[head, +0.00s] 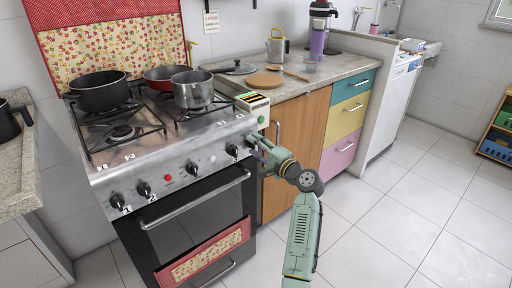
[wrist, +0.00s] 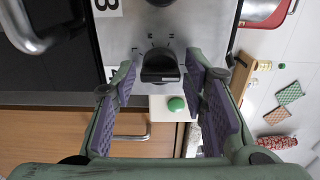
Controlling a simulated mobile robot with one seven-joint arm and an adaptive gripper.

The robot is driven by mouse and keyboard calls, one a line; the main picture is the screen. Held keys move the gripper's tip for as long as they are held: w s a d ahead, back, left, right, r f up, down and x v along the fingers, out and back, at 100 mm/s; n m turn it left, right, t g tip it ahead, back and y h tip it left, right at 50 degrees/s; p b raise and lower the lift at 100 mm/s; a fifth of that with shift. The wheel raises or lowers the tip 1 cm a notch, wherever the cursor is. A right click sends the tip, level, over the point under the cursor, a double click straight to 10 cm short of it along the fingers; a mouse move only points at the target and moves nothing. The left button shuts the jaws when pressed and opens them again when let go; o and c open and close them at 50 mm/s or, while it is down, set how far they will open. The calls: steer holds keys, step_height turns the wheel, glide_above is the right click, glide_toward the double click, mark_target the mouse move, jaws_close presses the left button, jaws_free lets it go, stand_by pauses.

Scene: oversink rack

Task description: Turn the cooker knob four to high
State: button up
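Knob four (wrist: 160,68) is a black cooker knob on the steel front panel, beside a white label with a 4 (wrist: 110,73). In the wrist view it sits between the two purple-padded fingers of my gripper (wrist: 161,72). The fingers are open, one on each side, with a visible gap to the knob. Small dark marks show on the panel around it; I cannot tell its exact setting. In the head view my gripper (head: 257,142) is at the right end of the cooker's (head: 215,137) knob row and largely hides knob four.
Another black knob (head: 231,150) is just left of my gripper. The oven handle (head: 195,200) crosses the door below. Pots (head: 192,92) stand on the hob. A wooden cabinet (head: 295,150) adjoins the cooker's right side. The tiled floor (head: 390,220) at right is clear.

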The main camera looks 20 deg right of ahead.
steer(key=c, duration=0.8)
steer(key=shift+f+b, duration=0.15)
steer(key=shift+b, duration=0.35)
steer(key=n+b, duration=0.2)
steer(key=b, duration=0.1)
steer(key=shift+f, duration=0.2)
steer(key=shift+r+n+b, duration=0.15)
steer(key=shift+n+b, duration=2.8)
steer(key=shift+b, duration=0.4)
steer(key=shift+r+n+b, duration=0.1)
steer(key=shift+n+b, duration=2.85)
steer(key=shift+b, duration=0.35)
steer(key=shift+r, duration=0.1)
